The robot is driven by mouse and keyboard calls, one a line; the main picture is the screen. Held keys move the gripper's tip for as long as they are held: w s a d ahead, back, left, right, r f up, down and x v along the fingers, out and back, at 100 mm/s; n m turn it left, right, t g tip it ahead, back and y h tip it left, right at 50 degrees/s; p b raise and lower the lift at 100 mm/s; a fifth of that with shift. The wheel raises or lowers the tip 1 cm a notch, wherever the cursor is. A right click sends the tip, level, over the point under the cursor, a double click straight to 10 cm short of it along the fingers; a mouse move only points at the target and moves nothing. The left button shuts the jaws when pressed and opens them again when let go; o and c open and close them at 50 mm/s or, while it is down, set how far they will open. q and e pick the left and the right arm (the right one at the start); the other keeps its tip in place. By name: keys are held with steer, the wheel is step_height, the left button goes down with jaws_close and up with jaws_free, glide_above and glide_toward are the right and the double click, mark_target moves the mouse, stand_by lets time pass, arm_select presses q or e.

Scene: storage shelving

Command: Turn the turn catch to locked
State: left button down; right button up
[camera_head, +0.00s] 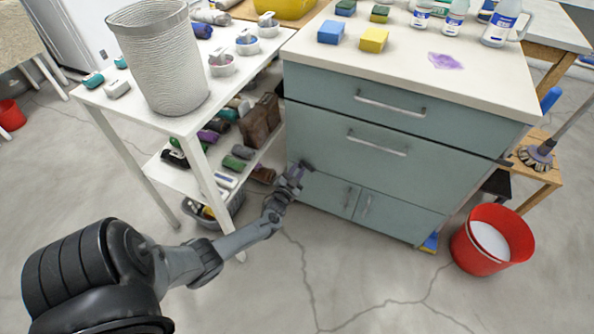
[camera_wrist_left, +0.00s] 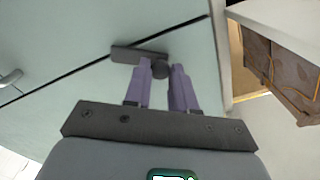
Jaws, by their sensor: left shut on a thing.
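The turn catch is a dark grey flat bar (camera_wrist_left: 137,54) with a round hub (camera_wrist_left: 160,69), on the pale green-blue cabinet front. In the left wrist view the bar lies slantwise to the dark seam between two panels, and its far end reaches that seam. My left gripper (camera_wrist_left: 164,75) has its two purple fingers shut on the catch by the hub, partly hiding it. In the head view my left gripper (camera_head: 297,174) is at the left edge of the cabinet (camera_head: 400,165), level with the top of its lower doors. My right gripper is not in view.
A red bucket (camera_head: 480,258) stands on the floor at right. The floor before the cabinet is clear.

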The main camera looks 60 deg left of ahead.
arm_select(q)
steer(key=m, duration=0.5)
steer(key=shift+m, duration=0.4)
steer(key=m+p, duration=0.1)
steer(key=m, duration=0.4)
steer(key=shift+m, duration=0.3)
steer(key=c, duration=0.9)
jaws_free()
steer(key=shift+c, duration=0.2)
